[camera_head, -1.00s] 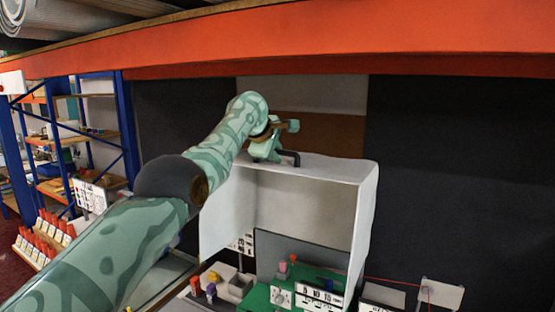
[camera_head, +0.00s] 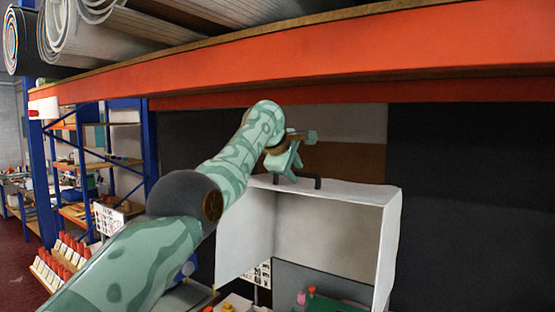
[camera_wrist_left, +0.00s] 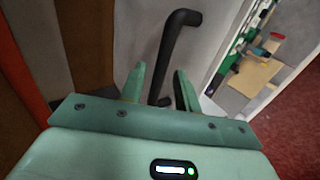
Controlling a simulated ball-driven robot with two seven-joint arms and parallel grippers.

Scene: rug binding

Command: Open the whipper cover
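The whipper cover (camera_head: 392,240) is a white box-like hood, standing raised with its hollow inside facing me. A black bar handle (camera_head: 317,183) sits on its top edge. My left gripper (camera_head: 291,163) is at this handle, on top of the cover. In the left wrist view the left gripper's fingers (camera_wrist_left: 160,88) are apart, with the black handle (camera_wrist_left: 168,50) running between them. Gaps seem to show beside the bar, so it does not look clamped. My right gripper is in neither current view.
An orange shelf beam (camera_head: 320,55) with rolled rugs (camera_head: 75,30) above it crosses over the arm. Under the cover are a green machine part (camera_head: 335,305) and small items. A blue rack (camera_head: 150,130) stands at left. Dark panels (camera_head: 470,200) are behind.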

